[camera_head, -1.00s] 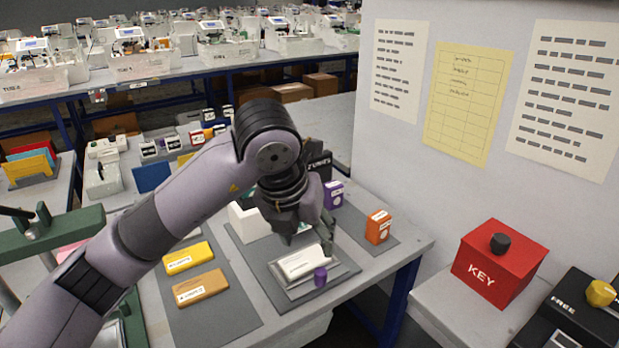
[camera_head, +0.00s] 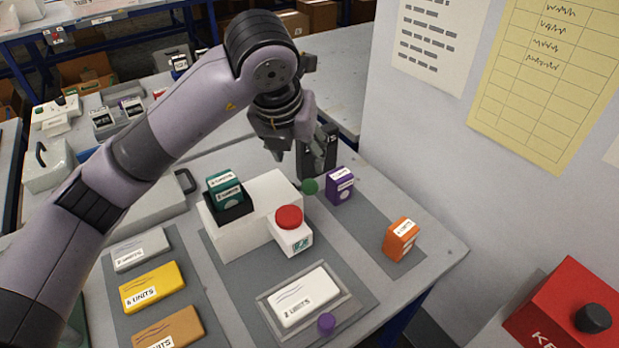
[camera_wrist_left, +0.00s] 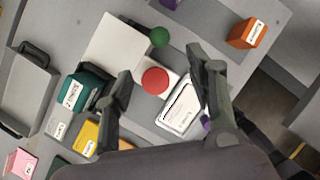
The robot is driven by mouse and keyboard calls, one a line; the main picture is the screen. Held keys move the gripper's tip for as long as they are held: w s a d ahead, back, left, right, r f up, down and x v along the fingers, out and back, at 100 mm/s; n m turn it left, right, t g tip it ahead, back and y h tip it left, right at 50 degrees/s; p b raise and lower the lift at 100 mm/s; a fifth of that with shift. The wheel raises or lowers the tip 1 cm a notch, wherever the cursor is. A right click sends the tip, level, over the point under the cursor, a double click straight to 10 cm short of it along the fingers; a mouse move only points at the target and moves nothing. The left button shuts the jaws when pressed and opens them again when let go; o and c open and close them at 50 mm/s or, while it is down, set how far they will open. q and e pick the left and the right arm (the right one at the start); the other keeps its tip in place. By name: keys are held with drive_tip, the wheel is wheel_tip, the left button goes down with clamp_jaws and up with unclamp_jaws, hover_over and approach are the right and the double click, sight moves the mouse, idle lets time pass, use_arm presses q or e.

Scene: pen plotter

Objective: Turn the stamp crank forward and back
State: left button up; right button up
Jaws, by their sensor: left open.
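A white stamp unit (camera_head: 262,205) stands on a grey mat, with a red round top (camera_head: 289,216) on its white front block. A green ball knob (camera_head: 310,186) shows at its right side; I cannot tell whether this is the crank's handle. My left gripper (camera_head: 300,155) is open and empty, above and behind the unit. In the left wrist view the red top (camera_wrist_left: 155,81) lies between the spread fingers (camera_wrist_left: 165,92), with the green knob (camera_wrist_left: 159,37) beyond. A white block (camera_head: 305,297) lies in a shallow tray, beside a purple knob (camera_head: 326,323). My right gripper is out of view.
A teal box (camera_head: 224,188) sits in the unit's black holder. Purple (camera_head: 340,185) and orange boxes (camera_head: 401,239) stand to the right. Grey, yellow (camera_head: 153,286) and tan blocks lie left. A wall with papers rises at right, above a red KEY box (camera_head: 565,310).

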sight(310, 185)
use_arm(q)
drive_tip(key=p+x, duration=0.1)
drive_tip(key=x, duration=1.3)
drive_tip(key=shift+w+f+p, duration=0.1)
drive_tip(key=shift+f+p, duration=0.3)
drive_tip(key=shift+w+d+f, duration=0.1)
drive_tip(key=shift+w+f, duration=0.1)
drive_tip(key=shift+f, duration=0.25)
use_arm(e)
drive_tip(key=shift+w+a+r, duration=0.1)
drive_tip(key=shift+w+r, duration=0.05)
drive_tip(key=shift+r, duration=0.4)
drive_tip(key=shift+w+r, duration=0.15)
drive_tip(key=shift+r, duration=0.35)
use_arm(q)
drive_tip(key=shift+c, duration=0.6)
drive_tip(key=c, duration=0.5)
drive_tip(key=shift+s, duration=0.1)
clamp_jaws()
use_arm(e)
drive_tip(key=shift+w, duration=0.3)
use_arm(q)
drive_tip(key=shift+d, duration=0.1)
